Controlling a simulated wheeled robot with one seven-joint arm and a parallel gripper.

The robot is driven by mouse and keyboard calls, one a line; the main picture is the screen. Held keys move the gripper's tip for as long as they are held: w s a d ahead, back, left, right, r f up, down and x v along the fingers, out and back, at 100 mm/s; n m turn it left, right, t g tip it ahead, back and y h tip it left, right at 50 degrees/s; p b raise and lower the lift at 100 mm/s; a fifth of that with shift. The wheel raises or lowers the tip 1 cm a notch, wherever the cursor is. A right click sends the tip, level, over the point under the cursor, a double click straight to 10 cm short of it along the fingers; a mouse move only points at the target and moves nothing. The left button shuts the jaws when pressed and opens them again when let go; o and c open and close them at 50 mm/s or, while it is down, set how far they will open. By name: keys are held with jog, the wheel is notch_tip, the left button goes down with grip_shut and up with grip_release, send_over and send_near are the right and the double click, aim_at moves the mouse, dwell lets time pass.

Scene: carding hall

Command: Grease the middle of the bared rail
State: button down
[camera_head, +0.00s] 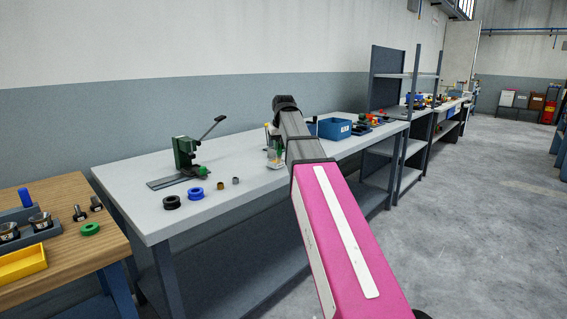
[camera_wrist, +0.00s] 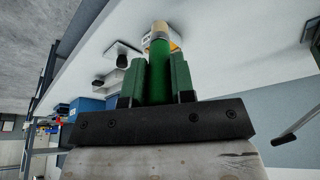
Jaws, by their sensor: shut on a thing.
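My gripper (camera_wrist: 160,78) shows in the wrist view with a green finger on each side. It is shut on a green round handle with a pale tan tip, which looks like a brush (camera_wrist: 158,84). The tip points away from my wrist, over the pale bench top. A small white block with a yellow part shows behind the tip; I cannot tell whether they touch. In the head view my arm hides most of my gripper. I cannot make out the bared rail or any grease for certain in either view.
A wooden table (camera_head: 110,247) with a yellow tray (camera_head: 22,264) stands at left. The floor at right is clear.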

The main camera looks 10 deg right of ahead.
jog(key=w+r, duration=0.5)
jog(key=w, duration=0.3)
notch_tip(320, 180, down, 6)
jog(key=shift+f+t, duration=0.15)
jog(key=shift+t, duration=0.15)
jog(key=shift+s+d+f, duration=0.1)
jog(key=shift+f, duration=0.5)
dwell(1.3)
jog(key=shift+r, duration=0.15)
dwell(0.4)
notch_tip(320, 180, up, 7)
dwell(0.8)
dwell(0.4)
